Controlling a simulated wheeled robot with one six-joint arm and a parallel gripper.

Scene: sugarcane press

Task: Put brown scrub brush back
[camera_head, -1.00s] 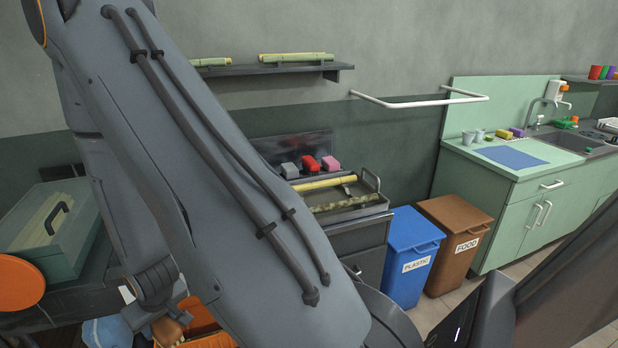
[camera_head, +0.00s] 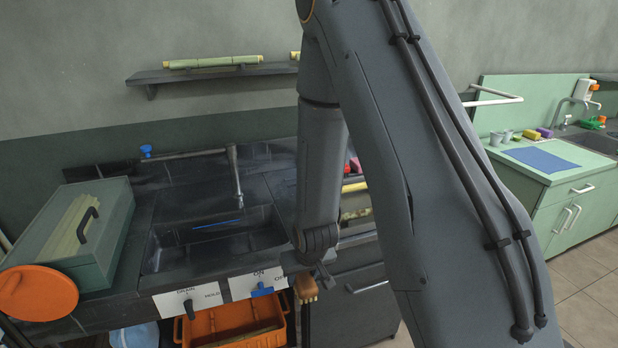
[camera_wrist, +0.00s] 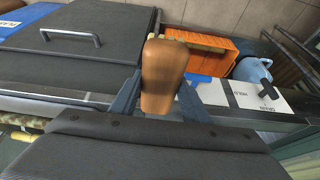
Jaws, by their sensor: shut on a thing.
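The brown scrub brush (camera_wrist: 162,80) is in the wrist view, upright in the middle, held between the fingers of my gripper (camera_wrist: 158,98). In the head view the brush (camera_head: 306,286) shows as a small brown shape below my gripper (camera_head: 318,272). It is in front of the dark counter, just right of the ON/OFF label. My gripper is shut on the brush. My arm hides part of the counter behind it.
A dark sink (camera_head: 215,240) with a tap is left of my arm. The blue lever (camera_head: 262,291) and the drain lever (camera_head: 189,309) stick out in front. An orange crate (camera_head: 235,328) is below. A green box (camera_head: 75,238) and orange disc (camera_head: 38,293) are left.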

